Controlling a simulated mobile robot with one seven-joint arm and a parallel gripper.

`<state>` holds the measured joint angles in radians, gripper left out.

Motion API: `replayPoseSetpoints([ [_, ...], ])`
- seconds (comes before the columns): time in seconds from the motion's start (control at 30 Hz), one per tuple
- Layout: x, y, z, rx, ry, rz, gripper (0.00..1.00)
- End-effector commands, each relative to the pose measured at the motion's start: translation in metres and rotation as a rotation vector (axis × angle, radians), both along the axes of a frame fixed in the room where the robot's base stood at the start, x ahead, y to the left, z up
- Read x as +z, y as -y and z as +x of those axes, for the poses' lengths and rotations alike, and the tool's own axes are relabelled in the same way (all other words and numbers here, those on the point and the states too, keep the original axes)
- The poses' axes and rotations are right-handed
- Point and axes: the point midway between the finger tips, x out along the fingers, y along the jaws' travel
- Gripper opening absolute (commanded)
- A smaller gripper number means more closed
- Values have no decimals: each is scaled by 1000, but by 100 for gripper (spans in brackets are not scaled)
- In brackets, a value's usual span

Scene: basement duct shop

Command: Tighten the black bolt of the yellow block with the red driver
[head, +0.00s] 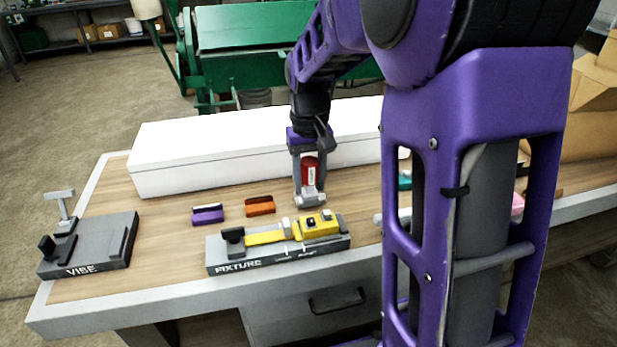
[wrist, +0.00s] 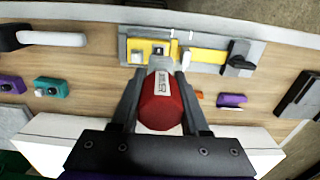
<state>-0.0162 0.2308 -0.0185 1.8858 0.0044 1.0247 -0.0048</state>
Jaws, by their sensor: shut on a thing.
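The yellow block (head: 329,226) sits clamped in the grey fixture (head: 280,263) near the table's front edge. In the wrist view the yellow block (wrist: 137,50) is just beyond the driver's tip. My gripper (head: 310,195) is shut on the red driver (head: 310,172), which points down, behind the block in the head view. In the wrist view the red driver (wrist: 160,105) lies between both fingers of my gripper (wrist: 158,78). Its tip's contact with anything cannot be told.
A purple block (head: 207,214) and an orange block (head: 260,205) lie left of my gripper. A long white box (head: 210,165) stands behind. A grey vise (head: 90,245) is at the left end. A teal block (wrist: 50,87) lies on the other side. Bare wood lies between vise and fixture.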

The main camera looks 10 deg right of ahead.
Motion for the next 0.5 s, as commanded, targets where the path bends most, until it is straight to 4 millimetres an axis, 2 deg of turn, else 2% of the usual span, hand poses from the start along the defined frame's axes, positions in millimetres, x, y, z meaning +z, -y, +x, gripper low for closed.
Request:
replayPoseSetpoints([
  [0.27, -4, 0, -1, 0, 0, 1, 0],
  [0.5, -22, 0, -2, 0, 0, 1, 0],
])
